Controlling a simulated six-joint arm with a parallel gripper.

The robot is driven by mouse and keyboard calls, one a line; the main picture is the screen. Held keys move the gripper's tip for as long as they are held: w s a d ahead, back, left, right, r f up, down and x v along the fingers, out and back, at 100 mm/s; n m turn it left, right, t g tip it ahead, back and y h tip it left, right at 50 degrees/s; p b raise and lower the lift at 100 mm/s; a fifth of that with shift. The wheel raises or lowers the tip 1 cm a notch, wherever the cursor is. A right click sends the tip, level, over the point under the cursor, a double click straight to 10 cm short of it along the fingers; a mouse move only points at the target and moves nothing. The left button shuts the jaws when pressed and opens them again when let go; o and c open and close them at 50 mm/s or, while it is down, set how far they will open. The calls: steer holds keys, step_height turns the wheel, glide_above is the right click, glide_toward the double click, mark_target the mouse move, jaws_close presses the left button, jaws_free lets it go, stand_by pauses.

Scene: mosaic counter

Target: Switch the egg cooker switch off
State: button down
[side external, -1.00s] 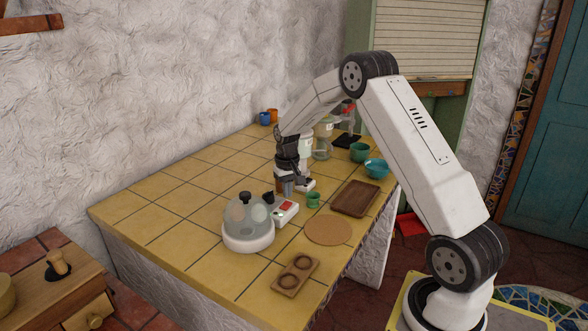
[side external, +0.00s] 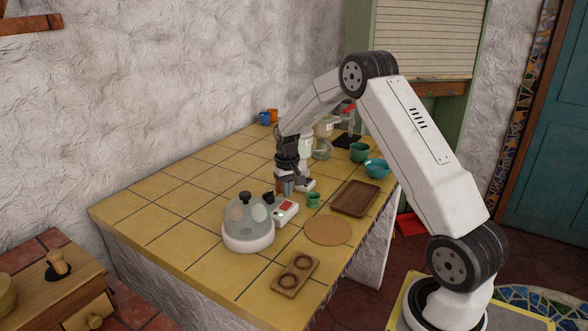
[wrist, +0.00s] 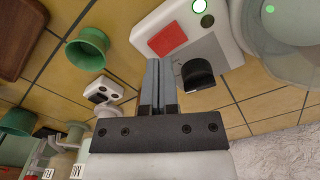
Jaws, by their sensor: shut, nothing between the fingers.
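The egg cooker (side external: 247,238) stands on the tiled counter with a clear dome over eggs. Its white control box (side external: 287,213) carries a red switch (wrist: 167,38), a black knob (wrist: 197,75) and a round pale lamp with a green rim (wrist: 199,6). The red switch also shows in the side view (side external: 286,206); which way it is tipped I cannot tell. My gripper (wrist: 158,62) is shut and empty. Its fingertips are beside the control box, close to the switch and knob. Whether they touch it is unclear.
A green cup (side external: 313,200) stands right of the box. A brown tray (side external: 354,198), a round cork mat (side external: 328,231) and a wooden egg holder (side external: 296,275) lie nearby. Green and blue bowls (side external: 376,168) stand farther back. The counter's left side is clear.

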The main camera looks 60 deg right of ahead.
mark_target(287, 204)
steer(key=shift+f, duration=1.3)
stand_by(1.6)
steer(key=shift+r, duration=0.15)
steer(key=shift+r, duration=3.4)
steer(key=shift+a, duration=0.1)
steer(key=shift+a, duration=0.25)
steer(key=s+a+n+t, duration=0.1)
steer(key=s+a+n, duration=0.2)
steer(key=s+a, duration=0.6)
steer(key=s+a+n+t, duration=0.1)
steer(key=s+a+n, duration=0.2)
steer(key=s+a, duration=0.6)
steer(key=a, duration=0.5)
steer(key=shift+a+t, duration=0.15)
steer(key=shift+t, duration=0.15)
